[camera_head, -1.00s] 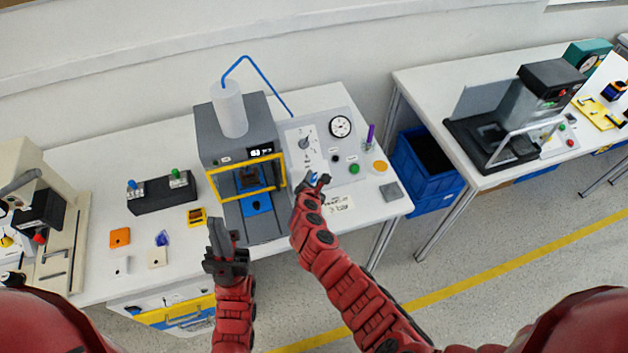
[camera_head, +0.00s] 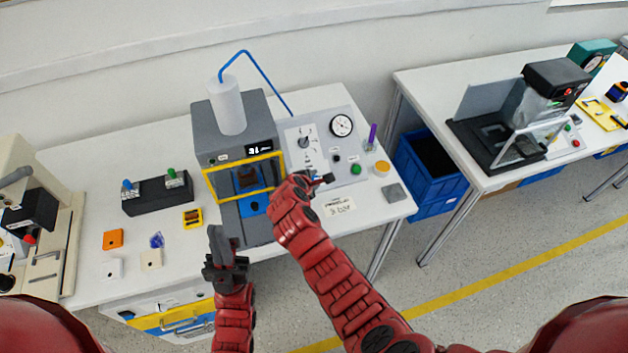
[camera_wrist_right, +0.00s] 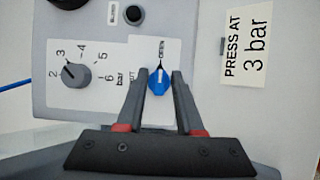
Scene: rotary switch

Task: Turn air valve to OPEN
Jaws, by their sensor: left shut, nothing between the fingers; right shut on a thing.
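The blue air valve knob (camera_wrist_right: 159,82) sits on a white label on the grey panel, seen in the right wrist view. Its pointed end faces up in that view, toward the small word OPEN (camera_wrist_right: 162,48). The other word, at the left, is partly hidden by a finger. My right gripper (camera_wrist_right: 161,76) is shut on the knob, one finger on each side. In the head view my right gripper (camera_head: 322,180) is at the panel's lower part and hides the knob. My left gripper (camera_head: 217,232) is shut and empty, in front of the press.
A grey pressure dial (camera_wrist_right: 75,73) sits left of the knob in the wrist view, with a black button (camera_wrist_right: 133,14) above. The press (camera_head: 237,140) with its yellow frame stands left of the panel (camera_head: 330,122). A gauge (camera_head: 341,126) and green button (camera_head: 356,169) are nearby.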

